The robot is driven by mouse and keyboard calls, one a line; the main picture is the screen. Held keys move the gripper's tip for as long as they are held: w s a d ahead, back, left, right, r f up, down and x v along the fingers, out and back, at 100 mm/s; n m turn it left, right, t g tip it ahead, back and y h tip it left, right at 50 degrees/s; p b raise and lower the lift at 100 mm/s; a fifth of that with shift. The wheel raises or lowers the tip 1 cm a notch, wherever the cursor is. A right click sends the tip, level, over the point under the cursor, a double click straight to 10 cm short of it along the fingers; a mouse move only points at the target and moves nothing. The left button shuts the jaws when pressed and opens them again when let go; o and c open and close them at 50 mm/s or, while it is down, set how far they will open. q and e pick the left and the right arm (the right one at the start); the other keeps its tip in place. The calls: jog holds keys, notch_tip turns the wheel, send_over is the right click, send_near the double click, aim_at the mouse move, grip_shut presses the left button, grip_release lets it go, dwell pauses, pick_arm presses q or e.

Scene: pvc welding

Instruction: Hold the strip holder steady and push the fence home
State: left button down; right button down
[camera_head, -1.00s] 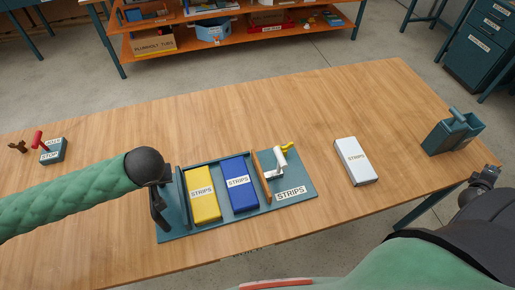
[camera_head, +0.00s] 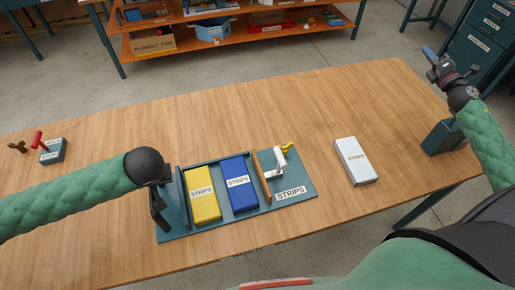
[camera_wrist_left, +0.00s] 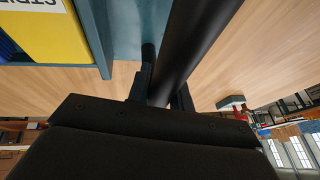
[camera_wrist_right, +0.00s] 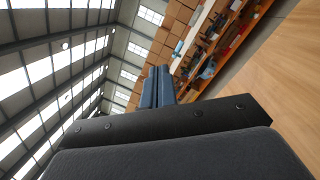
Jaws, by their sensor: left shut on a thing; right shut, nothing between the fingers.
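The teal strip holder (camera_head: 222,222) lies on the wooden table with a yellow box (camera_head: 203,200) and a blue box (camera_head: 239,185) side by side in it. The wooden fence (camera_head: 262,177) stands just right of the blue box. A white toggle lever with a yellow tip (camera_head: 279,162) is right of the fence. My left gripper (camera_head: 160,218) is shut on a dark bar (camera_wrist_left: 200,45) at the holder's left end; the wrist partly hides the grip. My right gripper (camera_head: 430,53) is shut and empty, raised above the table's right end, far from the fence.
A teal container (camera_head: 436,140) stands at the right end, partly behind my right arm. A small teal block with a red handle (camera_head: 52,152) is at the left. The table behind the holder is clear.

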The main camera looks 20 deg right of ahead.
jog(key=a+f+n+g+y, duration=0.4)
jog(key=a+n+y, duration=0.35)
jog(key=a, duration=0.45)
jog(key=a+f+n+g+y, duration=0.4)
jog(key=a+n+y, duration=0.2)
jog(key=a+n, duration=0.45)
jog(key=s+a+f+n+g+y, duration=0.1)
jog(key=s+a+f+n+g, duration=0.2)
jog(key=s+a+n+g, duration=0.35)
jog(key=s+a+f+n+g+y, duration=0.2)
jog(key=s+a+f+n+g, duration=0.3)
jog(key=a, duration=0.3)
jog(key=s+a+f+g, duration=0.1)
jog(key=a, duration=1.3)
jog(key=shift+s+f, duration=0.3)
jog(key=shift+s, duration=0.1)
